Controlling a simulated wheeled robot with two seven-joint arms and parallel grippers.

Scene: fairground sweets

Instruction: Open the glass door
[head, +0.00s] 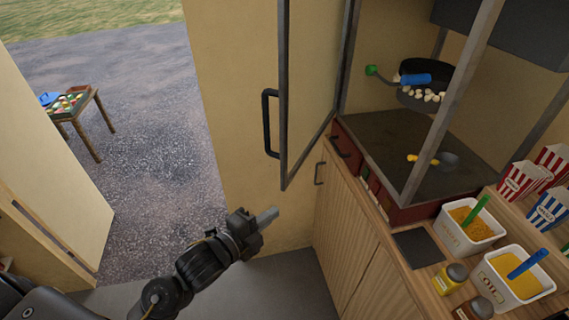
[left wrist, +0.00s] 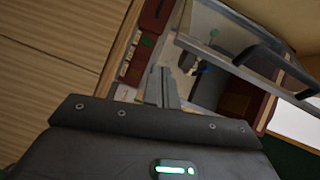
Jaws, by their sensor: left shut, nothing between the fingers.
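The glass door (head: 312,85) of the popcorn cabinet has a grey metal frame and stands swung outward, away from the cabinet's open front. Its black bar handle (head: 267,122) is on the outer edge. The door also shows in the left wrist view (left wrist: 225,50), with the handle (left wrist: 262,58) at the upper right. My left gripper (head: 268,214) is below and apart from the door and handle, its fingers closed together and empty. Its fingers also show in the left wrist view (left wrist: 161,86). My right gripper is not in view.
Inside the cabinet (head: 420,150) are a popcorn kettle (head: 425,95) with a blue handle and a yellow scoop (head: 425,160). Tubs (head: 468,225), jars and striped boxes (head: 525,180) crowd the wooden counter at right. A doorway at left opens onto gravel, with a small table (head: 85,110) outside.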

